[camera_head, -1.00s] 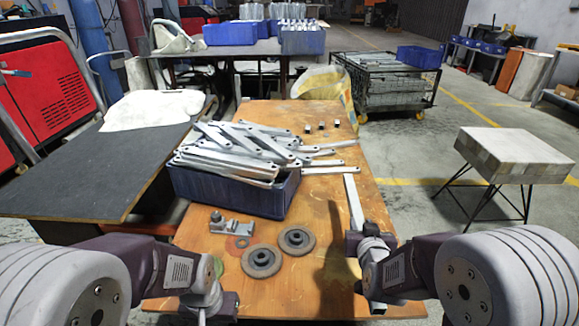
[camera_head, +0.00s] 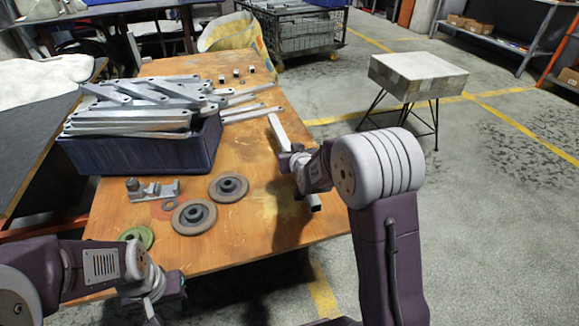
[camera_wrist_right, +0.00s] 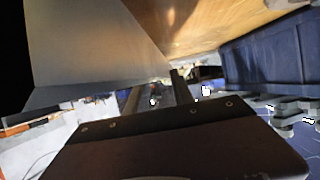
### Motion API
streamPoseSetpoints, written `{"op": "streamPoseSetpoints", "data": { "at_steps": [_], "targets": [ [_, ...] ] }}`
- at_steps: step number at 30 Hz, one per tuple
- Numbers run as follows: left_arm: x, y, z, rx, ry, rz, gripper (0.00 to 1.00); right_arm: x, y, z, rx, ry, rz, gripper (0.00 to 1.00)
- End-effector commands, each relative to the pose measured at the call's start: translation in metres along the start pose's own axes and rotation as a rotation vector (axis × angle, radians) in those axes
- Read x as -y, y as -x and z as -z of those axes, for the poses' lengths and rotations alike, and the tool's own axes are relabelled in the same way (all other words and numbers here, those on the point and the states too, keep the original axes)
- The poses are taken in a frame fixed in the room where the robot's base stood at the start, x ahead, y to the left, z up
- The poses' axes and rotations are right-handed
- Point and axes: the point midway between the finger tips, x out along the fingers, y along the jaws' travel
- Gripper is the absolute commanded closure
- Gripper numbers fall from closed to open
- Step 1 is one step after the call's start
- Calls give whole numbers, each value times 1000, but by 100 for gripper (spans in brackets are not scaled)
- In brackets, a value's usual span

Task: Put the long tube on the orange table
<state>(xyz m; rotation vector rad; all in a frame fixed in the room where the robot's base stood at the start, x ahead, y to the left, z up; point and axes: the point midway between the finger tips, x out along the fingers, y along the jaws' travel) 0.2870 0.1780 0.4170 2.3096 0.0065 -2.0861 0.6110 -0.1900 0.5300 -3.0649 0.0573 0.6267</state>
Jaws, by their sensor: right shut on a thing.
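The long tube (camera_head: 277,131) is a pale grey square bar. My right gripper (camera_head: 292,166) is shut on its middle, near the right edge of the orange table (camera_head: 245,222). The tube's far end points away from me, and its near end shows below the wrist. A dark shadow lies on the tabletop beside it; the tube looks raised, though the gap is hard to judge. In the right wrist view the tube (camera_wrist_right: 90,45) fills the upper left, with the tabletop (camera_wrist_right: 205,22) beyond. My left gripper (camera_head: 152,305) hangs at the table's near left; its fingers are unclear.
A blue crate (camera_head: 135,155) heaped with grey metal bars (camera_head: 140,110) stands on the table's left. A metal bracket (camera_head: 152,190), two dark discs (camera_head: 195,217) and a green disc (camera_head: 137,236) lie in front. A small block-topped stand (camera_head: 418,75) is off to the right.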

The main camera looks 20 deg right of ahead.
Motion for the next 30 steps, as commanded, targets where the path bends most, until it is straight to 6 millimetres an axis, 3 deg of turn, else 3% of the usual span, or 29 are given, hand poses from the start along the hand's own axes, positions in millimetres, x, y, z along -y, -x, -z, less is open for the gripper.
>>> {"op": "streamPoseSetpoints", "data": {
  "at_steps": [5,12,23,24,25,30],
  "targets": [
    [0,-3,0,0,0,0,100,-1,-3,0,-6,0,0,100],
    [1,-38,-4,0,0,0,100,-1,-19,-38,-6,0,0,100],
    [1,-37,-4,0,0,0,100,-1,-19,-38,-6,0,0,100],
    [1,-36,-4,0,0,0,100,-1,-18,-39,-1,0,0,60],
    [1,-36,-4,0,0,0,100,-1,-18,-38,-1,0,0,51],
    [1,-36,-4,0,0,0,100,-1,-18,-38,-1,0,0,49]
  ]
}}
